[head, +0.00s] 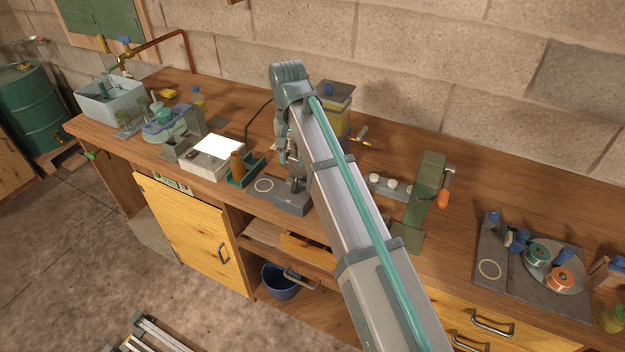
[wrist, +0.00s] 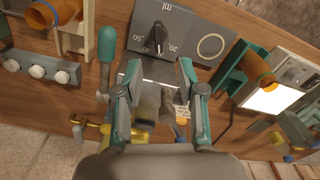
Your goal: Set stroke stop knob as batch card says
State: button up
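In the wrist view, the black stroke stop knob (wrist: 157,37) sits on a grey plate (wrist: 190,22) with a printed ml scale; 50, 40 and 20 can be read around it. I cannot tell its exact setting. My gripper (wrist: 158,70) is open, its two fingers apart and empty, with the knob just beyond the fingertips and roughly centred between them. In the head view my gripper (head: 293,165) is over the grey base (head: 292,203), and my arm hides much of it; the knob cannot be made out there. I cannot identify a batch card in either view.
A teal-handled lever (wrist: 107,45) stands close to my left finger. A green press-like stand (head: 428,185) is to the right.

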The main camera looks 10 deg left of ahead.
aim_at(295, 183)
jog(key=f+p, duration=0.1)
jog(key=f, duration=0.4)
jog(key=f+p, duration=0.1)
jog(key=f, duration=0.4)
jog(key=shift+w+d+p, duration=0.1)
jog(key=shift+w+p, duration=0.1)
jog(key=shift+p, duration=0.15)
grip_shut()
